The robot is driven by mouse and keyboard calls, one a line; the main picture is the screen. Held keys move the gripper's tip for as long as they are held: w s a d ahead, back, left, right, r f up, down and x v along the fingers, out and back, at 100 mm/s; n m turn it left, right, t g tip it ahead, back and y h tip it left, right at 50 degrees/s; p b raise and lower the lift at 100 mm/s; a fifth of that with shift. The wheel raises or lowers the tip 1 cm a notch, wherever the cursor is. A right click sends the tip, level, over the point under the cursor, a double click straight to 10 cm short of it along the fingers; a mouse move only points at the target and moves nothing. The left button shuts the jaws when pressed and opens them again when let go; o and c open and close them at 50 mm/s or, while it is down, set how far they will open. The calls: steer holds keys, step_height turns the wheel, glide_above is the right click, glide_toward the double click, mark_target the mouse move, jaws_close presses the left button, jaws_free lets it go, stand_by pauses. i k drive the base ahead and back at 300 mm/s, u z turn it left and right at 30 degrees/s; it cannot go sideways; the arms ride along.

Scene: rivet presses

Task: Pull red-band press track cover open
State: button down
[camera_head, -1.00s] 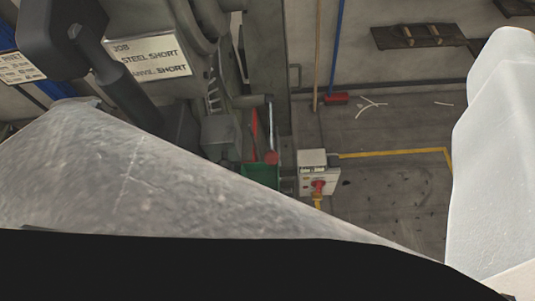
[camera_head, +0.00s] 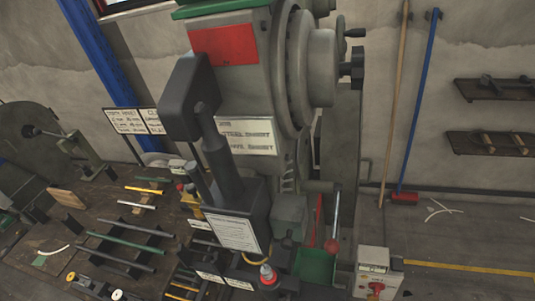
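A grey press (camera_head: 285,60) stands upright in the middle of the view, with a red panel (camera_head: 225,45) on its upper front. A white job plate (camera_head: 247,137) sits below the panel. A black bracket and column (camera_head: 192,100) stand in front of it. Lower down is a black housing (camera_head: 262,210) with a white label (camera_head: 233,232). A red-topped knob (camera_head: 267,274) stands beneath it. I cannot tell which part is the track cover or whether it is open. My gripper is not in view.
A bench (camera_head: 60,205) with coloured rods on racks lies at the left. A green bin (camera_head: 315,266) and a control box with a red switch (camera_head: 376,287) stand right of the press base. Wall shelves (camera_head: 490,144) hang there.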

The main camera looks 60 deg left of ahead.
mark_target(289, 216)
steer(key=k, duration=1)
steer(key=u, duration=0.7)
steer(key=i, duration=1)
steer(key=z, duration=0.1)
